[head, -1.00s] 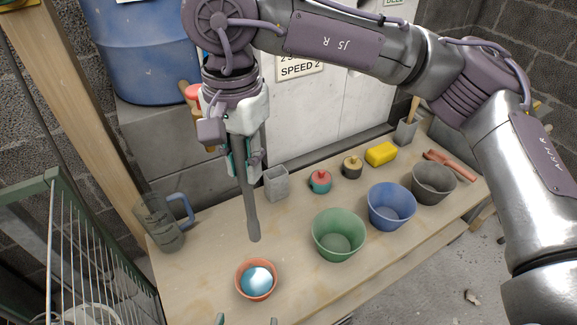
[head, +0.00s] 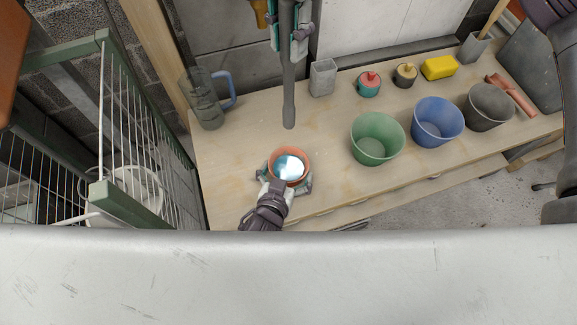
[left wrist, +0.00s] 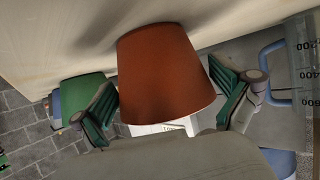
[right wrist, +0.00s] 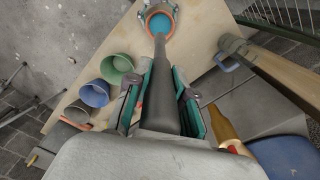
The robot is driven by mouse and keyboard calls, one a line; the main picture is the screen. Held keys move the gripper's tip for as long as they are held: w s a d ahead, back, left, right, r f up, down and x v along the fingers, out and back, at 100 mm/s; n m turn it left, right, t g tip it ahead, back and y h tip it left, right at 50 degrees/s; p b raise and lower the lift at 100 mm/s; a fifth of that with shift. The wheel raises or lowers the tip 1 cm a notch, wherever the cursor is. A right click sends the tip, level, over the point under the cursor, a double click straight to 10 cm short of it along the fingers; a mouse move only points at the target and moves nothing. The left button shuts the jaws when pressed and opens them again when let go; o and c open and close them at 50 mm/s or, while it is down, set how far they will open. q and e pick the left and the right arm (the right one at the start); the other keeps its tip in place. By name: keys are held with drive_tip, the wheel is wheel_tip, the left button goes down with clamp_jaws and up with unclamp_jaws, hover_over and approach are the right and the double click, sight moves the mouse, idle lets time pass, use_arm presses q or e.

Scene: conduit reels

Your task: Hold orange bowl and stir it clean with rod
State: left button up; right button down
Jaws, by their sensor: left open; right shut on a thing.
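The orange bowl (head: 289,153) stands on the wooden bench with shiny blue-white contents in it. It also shows in the left wrist view (left wrist: 165,75) and the right wrist view (right wrist: 158,13). My left gripper (head: 287,184) is open with its fingers on either side of the bowl; in the left wrist view small gaps seem to remain beside its wall. My right gripper (head: 292,35) is shut on the grey rod (head: 288,90), which hangs upright. The rod's lower end is behind and above the bowl, apart from it. The rod also fills the middle of the right wrist view (right wrist: 160,95).
Green (head: 377,140), blue (head: 437,122) and dark grey (head: 489,108) bowls stand to the right. A clear jug (head: 205,105) stands at the left. A grey holder (head: 323,78), two small knobbed pieces and a yellow block (head: 438,67) line the back. A wire rack (head: 150,150) borders the left.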

use_arm(q)
drive_tip(key=shift+w+d+f, duration=0.15)
drive_tip(key=shift+w+f, duration=0.15)
drive_tip(key=shift+w, duration=0.3)
drive_tip(key=c, duration=1)
drive_tip(key=shift+c, duration=0.2)
use_arm(e)
wheel_tip(320, 180, down, 21)
drive_tip(key=w+g, duration=0.1)
drive_tip(key=w, duration=0.1)
drive_tip(key=shift+w+d+g, duration=0.25)
drive_tip(key=shift+g, duration=0.15)
